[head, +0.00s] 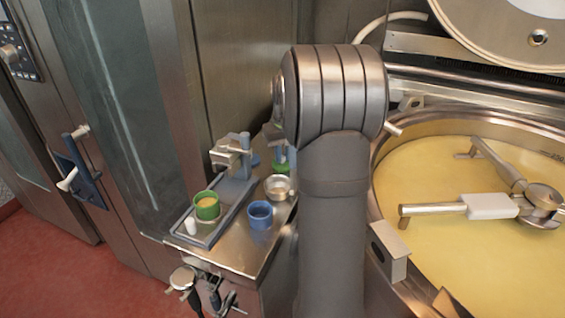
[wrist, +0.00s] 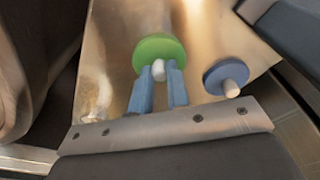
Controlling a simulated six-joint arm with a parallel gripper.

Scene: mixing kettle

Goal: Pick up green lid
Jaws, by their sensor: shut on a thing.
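The green lid (wrist: 158,49) is a round disc with a white knob, seen over the metal side table in the wrist view. My gripper (wrist: 159,70) has its two blue fingers shut on that white knob. I cannot tell whether the lid touches the table. In the head view a small part of the green lid (head: 280,168) shows beside my arm, which hides the rest of it and most of my gripper.
A blue lid (wrist: 226,77) with a pale knob lies right of the green lid. On the side table (head: 241,262) stand a green cup (head: 207,208) with yellow contents, a blue cup (head: 260,215) and a metal bowl (head: 279,188). The large kettle (head: 385,150) stands right.

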